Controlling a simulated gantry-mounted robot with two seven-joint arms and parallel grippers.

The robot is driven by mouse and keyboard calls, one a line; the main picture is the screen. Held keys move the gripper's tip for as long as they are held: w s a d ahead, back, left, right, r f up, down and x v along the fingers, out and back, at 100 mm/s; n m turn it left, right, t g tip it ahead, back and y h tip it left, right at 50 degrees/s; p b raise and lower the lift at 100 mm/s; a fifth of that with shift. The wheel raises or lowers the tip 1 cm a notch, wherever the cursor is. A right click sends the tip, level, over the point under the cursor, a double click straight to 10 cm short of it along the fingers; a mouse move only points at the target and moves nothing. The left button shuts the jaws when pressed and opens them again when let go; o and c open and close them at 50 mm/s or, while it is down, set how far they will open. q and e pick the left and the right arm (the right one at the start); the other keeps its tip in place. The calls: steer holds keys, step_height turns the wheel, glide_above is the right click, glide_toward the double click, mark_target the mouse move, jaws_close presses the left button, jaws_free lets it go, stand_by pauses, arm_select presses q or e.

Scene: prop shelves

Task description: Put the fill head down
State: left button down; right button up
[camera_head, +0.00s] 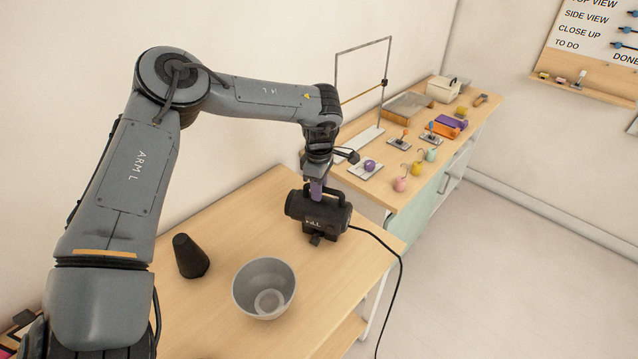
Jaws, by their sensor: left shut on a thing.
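The fill head is a black lamp-like body (318,212) with a top handle and a black cable, at the right part of the wooden table in the head view. My left gripper (318,186) points down from above and is shut on the fill head at its handle. The fill head is upright over the table's far right part. I cannot tell whether its base touches the table top. The fingertips are partly hidden by the handle. My right gripper is not in view.
A grey bowl (242,290) with a smaller round thing inside and a dark cone (190,257) stand on the wooden table (235,228). The cable (392,252) hangs over its right edge. A second bench (415,190) behind holds several small props. Bare table lies left of the fill head.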

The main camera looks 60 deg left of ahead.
arm_select(q)
steer(key=shift+w, duration=0.1)
steer(key=c, duration=1.4)
jaws_free()
steer(key=shift+f, duration=0.1)
steer(key=o, duration=0.4)
steer(key=shift+o, duration=0.2)
step_height(320, 180, up, 12)
steer(key=p, duration=0.2)
steer(key=shift+a, duration=0.1)
steer(key=shift+r, duration=0.25)
